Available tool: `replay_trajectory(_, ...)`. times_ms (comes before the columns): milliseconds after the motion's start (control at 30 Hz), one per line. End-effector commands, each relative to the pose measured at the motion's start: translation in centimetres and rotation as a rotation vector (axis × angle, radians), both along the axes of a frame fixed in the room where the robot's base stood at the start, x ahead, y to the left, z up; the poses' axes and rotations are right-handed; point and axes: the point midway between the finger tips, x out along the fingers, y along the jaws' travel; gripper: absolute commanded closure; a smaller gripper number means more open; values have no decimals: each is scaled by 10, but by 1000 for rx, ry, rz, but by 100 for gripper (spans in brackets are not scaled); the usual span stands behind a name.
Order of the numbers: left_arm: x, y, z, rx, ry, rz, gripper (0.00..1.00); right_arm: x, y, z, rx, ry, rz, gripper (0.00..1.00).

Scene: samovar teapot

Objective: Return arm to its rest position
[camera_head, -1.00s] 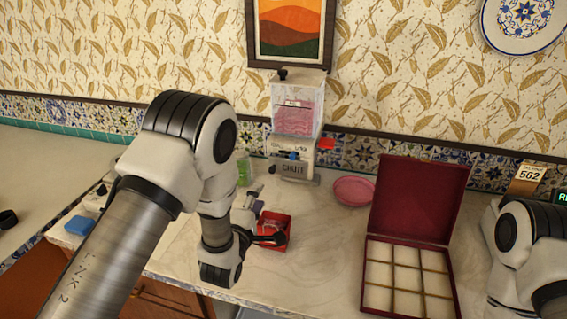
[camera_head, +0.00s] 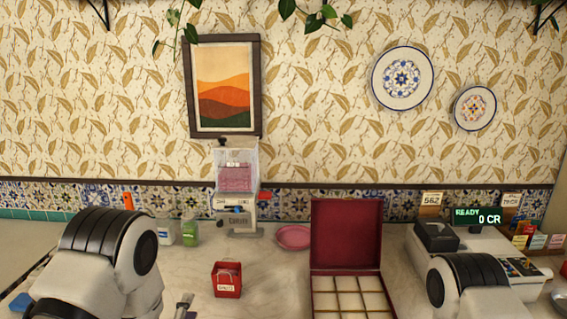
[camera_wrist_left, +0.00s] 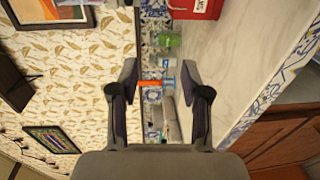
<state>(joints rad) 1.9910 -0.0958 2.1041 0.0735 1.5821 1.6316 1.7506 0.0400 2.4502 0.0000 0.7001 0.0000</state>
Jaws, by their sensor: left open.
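My left arm (camera_head: 100,265) is folded at the lower left of the head view. My left gripper (camera_wrist_left: 159,72) shows in the wrist view with its two fingers spread apart and nothing between them. It is clear of the red box (camera_head: 227,280), which stands on the counter in the head view and shows at the top of the wrist view (camera_wrist_left: 196,8). My right arm (camera_head: 466,285) shows at the lower right of the head view; its gripper is out of view.
A dispenser (camera_head: 237,190), a pink plate (camera_head: 294,237) and an open compartment box (camera_head: 346,235) stand on the counter (camera_head: 270,270). Small bottles (camera_head: 190,232) are near the wall. A cash register (camera_head: 480,243) stands at the right, behind my right arm.

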Motion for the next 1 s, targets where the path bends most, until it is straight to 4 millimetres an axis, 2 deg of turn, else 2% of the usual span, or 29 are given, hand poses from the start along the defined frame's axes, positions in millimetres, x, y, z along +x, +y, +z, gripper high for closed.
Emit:
replay_trajectory(167, -29, 12, -47, 2, 134, 20, 53, 0, 0, 0, 0, 0, 0, 58)
replay_trajectory(267, -53, 19, -79, 50, 251, 22, 53, 0, 0, 0, 0, 0, 0, 58)
replay_trajectory(367, -85, 25, -115, 139, 400, 1, 53, 0, 0, 0, 0, 1, 0, 58)
replay_trajectory(467, -133, 31, -156, 279, 597, -64, 53, 0, 0, 0, 0, 1, 0, 58)
replay_trajectory(567, -206, 36, -197, 492, 861, -240, 53, 0, 0, 0, 0, 1, 0, 58)
replay_trajectory(600, -240, 36, -209, 595, 968, -358, 53, 0, 0, 0, 0, 0, 0, 58)
replay_trajectory(700, -312, 34, -220, 833, 1148, -729, 53, 0, 0, 0, 0, 0, 0, 58)
replay_trajectory(800, -348, 31, -219, 995, 1181, -1039, 53, 0, 0, 0, 0, 1, 0, 58)
replay_trajectory(900, -359, 30, -220, 1083, 1156, -1198, 53, 0, 0, 0, 0, 1, 0, 58)
replay_trajectory(1000, -359, 30, -220, 1118, 1137, -1236, 53, 0, 0, 0, 0, 1, 0, 58)
